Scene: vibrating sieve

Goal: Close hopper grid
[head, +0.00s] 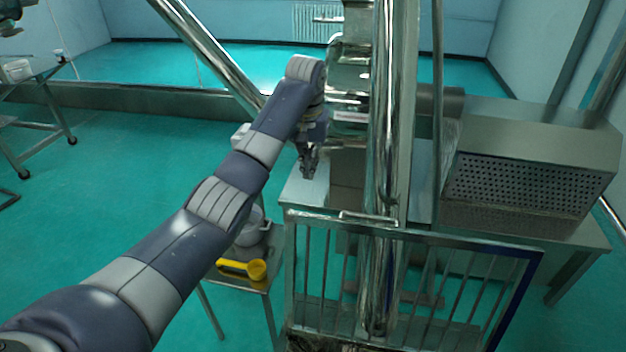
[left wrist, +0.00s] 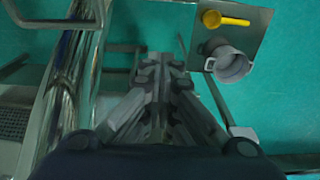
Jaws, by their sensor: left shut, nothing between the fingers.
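The hopper grid (head: 450,238) is a metal frame with several parallel bars at the bottom right of the head view. It stands raised, with a small handle (head: 369,218) on its top rail. The shiny vertical column passes through the same part of the picture. The hopper below is mostly cut off by the lower edge. My left gripper (head: 308,172) is shut and empty, pointing down beyond and left of the grid's top rail, apart from it. It also shows shut in the left wrist view (left wrist: 161,62). My right gripper is not in view.
A thick steel column (head: 390,130) rises behind the grid. A small table holds a yellow scoop (head: 257,269) and a grey pot (head: 253,232), left of the grid. A perforated steel housing (head: 525,185) stands at the right. Green floor is free at the left.

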